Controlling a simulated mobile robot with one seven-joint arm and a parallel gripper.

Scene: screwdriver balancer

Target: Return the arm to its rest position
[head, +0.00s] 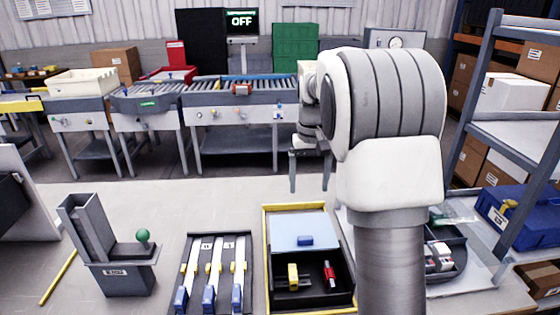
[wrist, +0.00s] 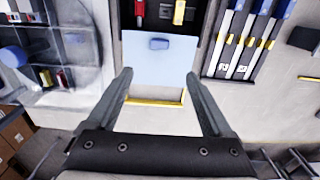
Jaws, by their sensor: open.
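My gripper (head: 309,172) hangs above the far side of the worktable, just beyond the yellow-edged tray. Its two fingers are apart and nothing is between them. In the wrist view my gripper (wrist: 157,88) shows wide open, with the tray's pale panel and yellow edge below it. My arm is raised and bent in the head view, and it hides part of the table's right side.
The yellow-edged tray (head: 266,232) holds a pale panel (head: 298,231) with a blue handle, a yellow tool (head: 293,276) and a red tool (head: 329,274). Left of it stand a rack (head: 247,238) of blue-ended strips and a grey dispenser (head: 122,274). A shelf unit (head: 510,140) stands at right.

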